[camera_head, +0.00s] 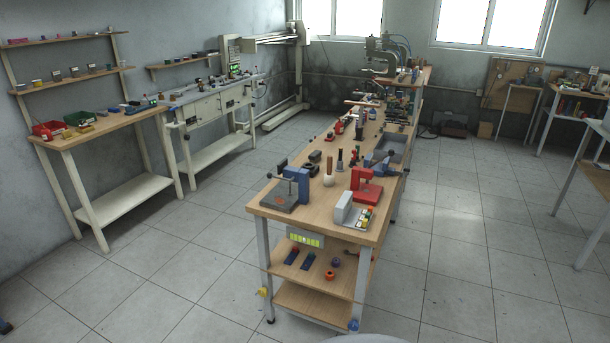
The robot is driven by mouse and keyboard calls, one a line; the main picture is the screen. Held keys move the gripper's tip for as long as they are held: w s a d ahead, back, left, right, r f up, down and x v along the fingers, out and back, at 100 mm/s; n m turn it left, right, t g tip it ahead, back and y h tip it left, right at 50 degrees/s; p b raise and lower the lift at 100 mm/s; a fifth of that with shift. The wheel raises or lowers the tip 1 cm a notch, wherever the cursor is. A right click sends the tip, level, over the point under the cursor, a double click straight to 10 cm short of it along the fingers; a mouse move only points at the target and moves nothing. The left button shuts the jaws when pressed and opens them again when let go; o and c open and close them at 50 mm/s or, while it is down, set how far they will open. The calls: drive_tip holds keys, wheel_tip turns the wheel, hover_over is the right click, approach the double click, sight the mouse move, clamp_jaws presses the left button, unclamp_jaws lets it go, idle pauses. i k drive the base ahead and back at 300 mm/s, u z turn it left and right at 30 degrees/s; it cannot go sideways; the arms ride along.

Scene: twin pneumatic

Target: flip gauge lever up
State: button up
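I cannot pick out the gauge lever for sure at this distance. On the near end of the long central workbench (323,225) stands a blue device on a dark grey base plate (303,184), with a thin handle. To its right stands a red press-like device (366,184). Behind that is a blue-grey device with a lever-like arm (384,161). Which of these, if any, carries the gauge lever is too small to tell. My gripper is not in view.
A grey box with coloured buttons (352,211) sits at the bench's near right corner. A wooden table (103,128) with red and green bins stands left. The tiled floor is clear on both sides of the bench.

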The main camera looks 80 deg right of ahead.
sight(269, 175)
drive_tip(key=z, duration=2.2)
drive_tip(key=k, duration=0.55)
drive_tip(key=u, duration=1)
drive_tip(key=i, duration=1.2)
drive_tip(key=z, duration=0.35)
drive_tip(key=i, duration=0.95)
drive_tip(key=z, duration=0.45)
